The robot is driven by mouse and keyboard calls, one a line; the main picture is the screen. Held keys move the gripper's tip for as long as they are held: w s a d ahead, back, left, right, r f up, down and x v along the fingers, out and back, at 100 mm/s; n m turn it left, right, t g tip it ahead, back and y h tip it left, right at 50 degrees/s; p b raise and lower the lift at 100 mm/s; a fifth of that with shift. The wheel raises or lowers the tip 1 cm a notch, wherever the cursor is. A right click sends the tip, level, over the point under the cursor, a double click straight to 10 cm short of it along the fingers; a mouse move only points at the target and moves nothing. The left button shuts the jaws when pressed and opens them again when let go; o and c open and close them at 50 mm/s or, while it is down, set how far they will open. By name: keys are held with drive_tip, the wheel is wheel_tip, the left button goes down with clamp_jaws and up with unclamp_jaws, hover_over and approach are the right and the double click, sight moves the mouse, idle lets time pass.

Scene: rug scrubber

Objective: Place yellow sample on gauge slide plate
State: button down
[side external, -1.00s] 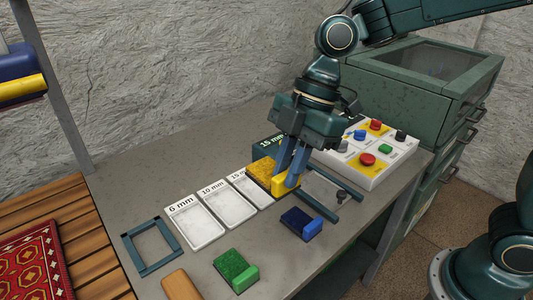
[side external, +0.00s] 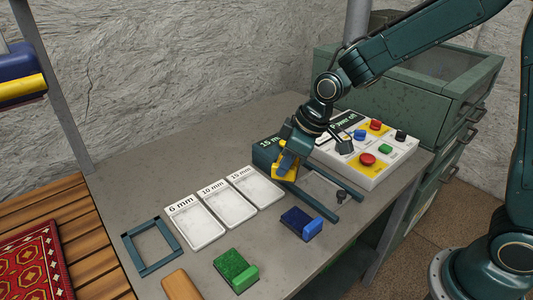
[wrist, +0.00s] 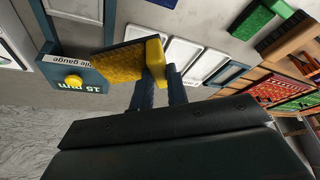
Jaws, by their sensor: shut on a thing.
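My gripper (side external: 284,168) is shut on the yellow sample (side external: 290,174), a tufted block with a smooth yellow end. In the wrist view the sample (wrist: 120,64) reaches out from between the fingers (wrist: 160,78), bristles toward the camera. The gripper is tilted. The teal pile gauge (side external: 264,152), marked 15 mm, stands just behind and left of the sample. In the wrist view the gauge (wrist: 92,104) shows a yellow knob beside the sample. The pale slide plate (wrist: 78,8) lies between the gauge's rails (side external: 320,214). Whether the sample touches the gauge I cannot tell.
Empty white trays marked 6 mm (side external: 196,226), 10 mm (side external: 228,208) and 15 mm (side external: 257,189) lie left of the gauge. A green sample (side external: 236,269) and blue sample (side external: 301,223) lie in front. A button panel (side external: 380,155) stands right.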

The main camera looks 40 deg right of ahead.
drive_tip(key=w+d+f+m, duration=0.1)
drive_tip(key=d+f+m, duration=0.1)
drive_tip(key=d, duration=0.1)
drive_tip(key=w+d+f+m+h, duration=0.1)
drive_tip(key=d+f+m, duration=0.1)
drive_tip(key=d, duration=0.2)
drive_tip(key=w+d+f+m+t+h, duration=0.1)
drive_tip(key=d+f+m, duration=0.1)
drive_tip(key=d, duration=0.1)
drive_tip(key=shift+d+f+m, duration=0.1)
drive_tip(key=shift+d+m, duration=0.05)
drive_tip(key=shift+m, duration=0.25)
wheel_tip(320, 180, up, 22)
drive_tip(key=w+a+f, duration=0.1)
drive_tip(key=w+a, duration=0.1)
drive_tip(key=w, duration=1.9)
drive_tip(key=shift+d+f, duration=0.15)
drive_tip(key=shift+f, duration=2.2)
wheel_tip(320, 180, down, 16)
drive_tip(key=shift+r, duration=0.1)
drive_tip(key=shift+f, duration=2.1)
